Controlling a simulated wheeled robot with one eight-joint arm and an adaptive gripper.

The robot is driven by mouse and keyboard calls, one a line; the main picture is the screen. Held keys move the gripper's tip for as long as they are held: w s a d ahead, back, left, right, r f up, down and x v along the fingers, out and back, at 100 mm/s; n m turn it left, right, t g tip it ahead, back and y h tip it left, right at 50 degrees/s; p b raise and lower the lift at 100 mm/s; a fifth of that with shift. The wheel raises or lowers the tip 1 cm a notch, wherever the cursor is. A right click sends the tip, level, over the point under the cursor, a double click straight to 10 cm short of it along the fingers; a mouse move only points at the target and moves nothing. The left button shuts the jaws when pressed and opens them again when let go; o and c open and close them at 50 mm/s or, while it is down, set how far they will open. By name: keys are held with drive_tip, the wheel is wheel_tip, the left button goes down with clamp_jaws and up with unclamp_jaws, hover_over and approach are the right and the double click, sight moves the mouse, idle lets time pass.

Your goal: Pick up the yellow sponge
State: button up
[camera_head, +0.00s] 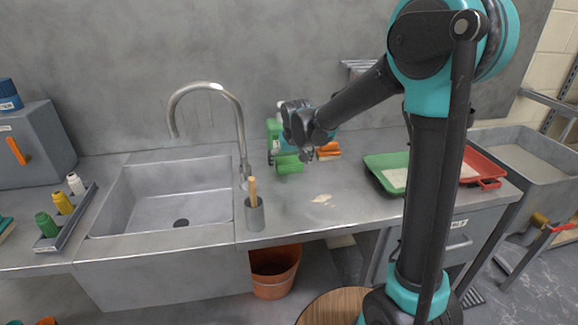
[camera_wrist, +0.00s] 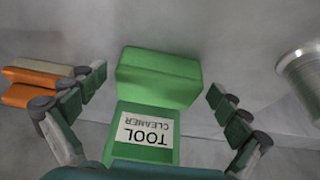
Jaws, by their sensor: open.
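I cannot make out a plainly yellow sponge in either view. My gripper (camera_head: 304,155) is over the counter right of the sink, pointing down. In the wrist view its fingers (camera_wrist: 158,100) are spread wide, with nothing held. Between them, below, is a green block (camera_wrist: 160,75), also seen in the head view (camera_head: 289,164). Beside it is a green container (camera_wrist: 112,152) labelled "TOOL CLEANER", upside down in the wrist view. Orange pieces (camera_wrist: 30,95), one with a beige part (camera_wrist: 38,68), lie past the left finger; they also show in the head view (camera_head: 328,152).
The steel faucet (camera_head: 241,125) and sink (camera_head: 165,200) are to the left. A cup with a wooden handle (camera_head: 254,216) stands at the counter's front edge. A green tray (camera_head: 375,164) and red tray (camera_head: 485,170) lie right. A pale patch (camera_head: 322,199) marks otherwise bare counter.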

sight(290, 163)
drive_tip(key=shift+f, duration=0.1)
drive_tip(key=c, duration=0.7)
wheel_tip(290, 163, up, 10)
drive_tip(key=shift+r, duration=0.1)
idle(0.6)
drive_tip(key=shift+o, duration=0.4)
